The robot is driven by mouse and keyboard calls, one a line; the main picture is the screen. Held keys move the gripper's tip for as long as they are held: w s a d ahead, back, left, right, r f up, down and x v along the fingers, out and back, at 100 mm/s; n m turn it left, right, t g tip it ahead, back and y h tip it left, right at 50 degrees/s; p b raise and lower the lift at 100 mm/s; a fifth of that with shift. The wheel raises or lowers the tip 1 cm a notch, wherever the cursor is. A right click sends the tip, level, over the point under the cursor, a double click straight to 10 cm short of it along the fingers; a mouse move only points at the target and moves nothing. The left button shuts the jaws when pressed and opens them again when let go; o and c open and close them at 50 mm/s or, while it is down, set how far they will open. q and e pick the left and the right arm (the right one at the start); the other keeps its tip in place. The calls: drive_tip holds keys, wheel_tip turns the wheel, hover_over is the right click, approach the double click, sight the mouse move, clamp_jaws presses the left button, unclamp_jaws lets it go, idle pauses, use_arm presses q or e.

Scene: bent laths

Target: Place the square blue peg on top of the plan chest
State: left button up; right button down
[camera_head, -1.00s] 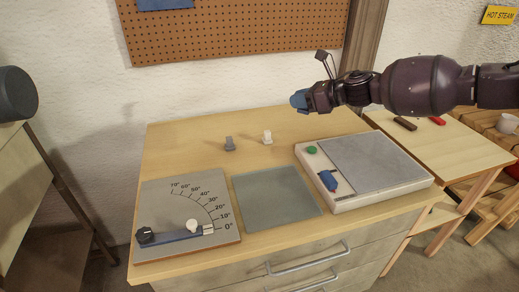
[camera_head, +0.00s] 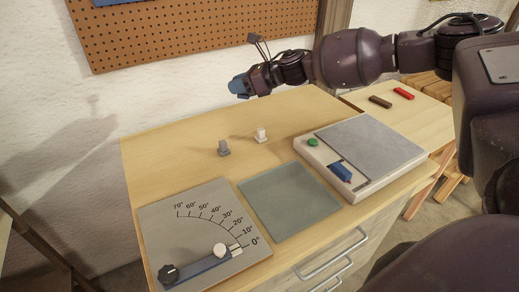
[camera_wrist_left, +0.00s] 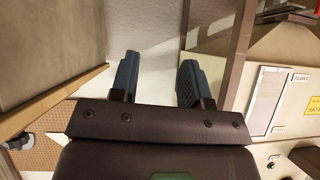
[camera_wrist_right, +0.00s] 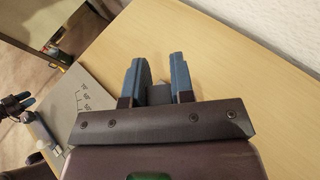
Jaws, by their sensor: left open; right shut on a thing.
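My right gripper (camera_head: 238,87) is held above the back part of the plan chest (camera_head: 165,150), a pale wooden chest with metal drawer handles. In the right wrist view my right gripper (camera_wrist_right: 157,80) is shut on a small dull grey-blue block, which I take as the square blue peg (camera_wrist_right: 158,94). Most of it is hidden between the blue fingers. In the head view I cannot tell it from the fingertips. My left gripper (camera_wrist_left: 157,80) is open and empty in the left wrist view, and out of the head view.
A grey peg (camera_head: 223,148) and a white peg (camera_head: 262,135) stand on the chest top. An angle board (camera_head: 180,235), a grey-green mat (camera_head: 285,200) and a white-sided box (camera_head: 370,192) take up its front. The back left of the top is bare.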

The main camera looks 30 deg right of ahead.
drive_tip(key=b, duration=0.3)
hover_over(241, 150)
wheel_tip(241, 150, down, 15)
drive_tip(key=shift+r, duration=0.15)
drive_tip(key=shift+f, duration=0.8)
drive_tip(key=shift+f+b, duration=0.55)
drive_tip(key=shift+f, duration=1.3)
use_arm(q)
drive_tip(key=shift+w+d+f, duration=0.1)
drive_tip(key=shift+w+f, duration=0.25)
drive_tip(key=shift+f, duration=0.3)
drive_tip(key=shift+w+d+f, duration=0.1)
drive_tip(key=shift+w+f, duration=0.25)
drive_tip(key=shift+f, duration=0.25)
drive_tip(key=shift+s, duration=0.1)
